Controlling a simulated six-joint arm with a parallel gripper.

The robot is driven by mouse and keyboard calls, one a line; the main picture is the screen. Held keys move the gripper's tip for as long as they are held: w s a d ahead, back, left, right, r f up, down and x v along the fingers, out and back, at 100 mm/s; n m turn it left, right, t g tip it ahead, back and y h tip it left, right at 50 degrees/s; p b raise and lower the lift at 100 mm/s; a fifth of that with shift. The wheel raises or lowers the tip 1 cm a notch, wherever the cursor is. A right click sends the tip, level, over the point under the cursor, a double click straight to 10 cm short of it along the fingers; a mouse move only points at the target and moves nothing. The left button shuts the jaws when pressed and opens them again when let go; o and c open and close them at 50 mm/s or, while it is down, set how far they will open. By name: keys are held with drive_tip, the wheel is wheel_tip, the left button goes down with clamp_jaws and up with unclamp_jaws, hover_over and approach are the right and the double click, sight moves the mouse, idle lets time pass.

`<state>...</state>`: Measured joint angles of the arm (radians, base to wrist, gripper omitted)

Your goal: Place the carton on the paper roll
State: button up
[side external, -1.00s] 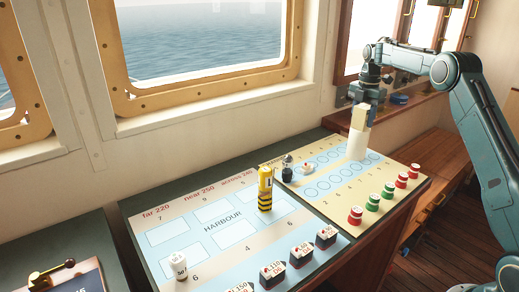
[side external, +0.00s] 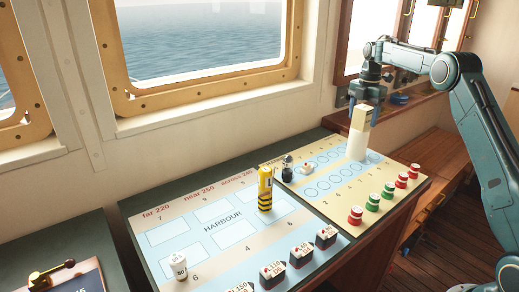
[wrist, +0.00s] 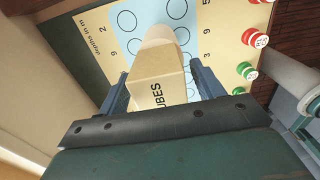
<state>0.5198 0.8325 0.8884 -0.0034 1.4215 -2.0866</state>
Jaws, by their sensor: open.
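The tan carton (side external: 361,117) stands upright on top of the white paper roll (side external: 357,146), which stands on the chart board. In the wrist view the carton (wrist: 158,82), with letters ending in "UBES", is between my fingers. The pale roll (wrist: 161,37) shows just past it, mostly hidden by the carton. My gripper (side external: 365,98) is open around the carton's upper part; in the wrist view a gap shows beside the fingers.
A yellow-and-black striped tube (side external: 265,188), a small dark figure (side external: 287,168) and a white piece (side external: 306,168) stand left of the roll. Several red and green counters (side external: 373,203) line the right edge. A white cup (side external: 178,266) stands at front left.

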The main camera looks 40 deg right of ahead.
sight(365, 107)
drive_tip(key=shift+r, duration=3.4)
drive_tip(key=shift+a+r, duration=0.3)
drive_tip(key=shift+r, duration=0.1)
drive_tip(key=s+a+r+m+t, duration=0.1)
drive_tip(key=s+a+r+m, duration=0.5)
drive_tip(key=a, duration=0.4)
drive_tip(key=s+a+r+m+t, duration=0.2)
drive_tip(key=s+a+r+m, duration=0.15)
drive_tip(key=s+a, duration=0.5)
drive_tip(key=s+a+f+m+t, duration=0.1)
drive_tip(key=s+a+f+m, duration=0.3)
drive_tip(key=s, duration=0.6)
drive_tip(key=s+a+f+m+t, duration=0.1)
drive_tip(key=s+a+f+m, duration=0.3)
drive_tip(key=s+a, duration=0.3)
drive_tip(key=s+f, duration=0.1)
drive_tip(key=s, duration=0.2)
drive_tip(key=shift+f+t, duration=0.2)
drive_tip(key=shift+t, duration=0.1)
